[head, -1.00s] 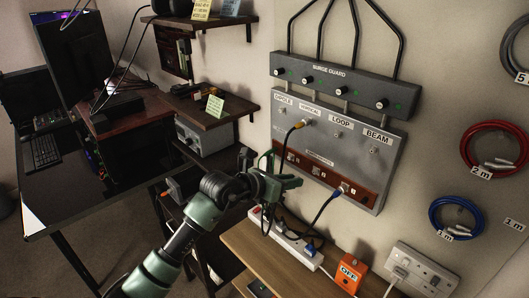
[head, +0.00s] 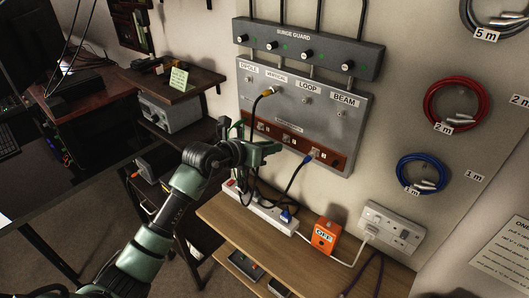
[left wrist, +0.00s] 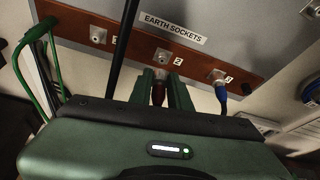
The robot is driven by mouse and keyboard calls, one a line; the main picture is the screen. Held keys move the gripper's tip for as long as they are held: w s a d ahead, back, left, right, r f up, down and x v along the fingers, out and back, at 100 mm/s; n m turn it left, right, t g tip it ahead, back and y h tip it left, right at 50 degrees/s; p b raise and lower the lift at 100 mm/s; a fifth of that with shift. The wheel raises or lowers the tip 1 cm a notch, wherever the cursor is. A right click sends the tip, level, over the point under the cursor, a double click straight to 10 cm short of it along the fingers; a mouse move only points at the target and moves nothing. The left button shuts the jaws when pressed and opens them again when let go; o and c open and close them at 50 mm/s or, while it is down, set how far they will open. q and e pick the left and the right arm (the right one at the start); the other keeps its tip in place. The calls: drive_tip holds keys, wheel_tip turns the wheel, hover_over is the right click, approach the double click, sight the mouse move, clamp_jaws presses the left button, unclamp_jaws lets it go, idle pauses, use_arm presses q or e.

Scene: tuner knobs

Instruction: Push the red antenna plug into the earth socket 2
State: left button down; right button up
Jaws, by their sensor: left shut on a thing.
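The red antenna plug (left wrist: 158,93) is a dark red piece between the fingers of my left gripper (left wrist: 160,90) in the left wrist view. The gripper is shut on it. Earth socket 2 (left wrist: 162,56) is a metal socket on the red-brown strip (left wrist: 125,42), directly above the plug in that view. The plug looks lined up with it and close below; I cannot tell whether its tip touches. In the head view my left gripper (head: 270,150) is just below the strip (head: 335,160), and the plug is hidden there.
A blue plug (left wrist: 220,92) sits at socket 3 (left wrist: 216,75); socket 1 (left wrist: 98,35) looks empty. A power strip (head: 265,212) and an orange box (head: 326,236) stand on the wooden bench (head: 225,215) below.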

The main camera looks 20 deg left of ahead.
sight(284, 140)
use_arm(q)
drive_tip(key=shift+w+d, duration=0.35)
drive_tip(key=shift+w, duration=0.5)
idle(1.2)
drive_tip(key=shift+w+d, duration=0.3)
drive_tip(key=shift+w, duration=0.5)
drive_tip(key=c, duration=1.2)
unclamp_jaws()
drive_tip(key=shift+c, duration=0.2)
drive_tip(key=shift+s+a+r+b, duration=0.1)
drive_tip(key=shift+s+a+b, duration=0.1)
drive_tip(key=shift+s+b, duration=0.15)
drive_tip(key=b+v, duration=0.2)
drive_tip(key=v, duration=0.5)
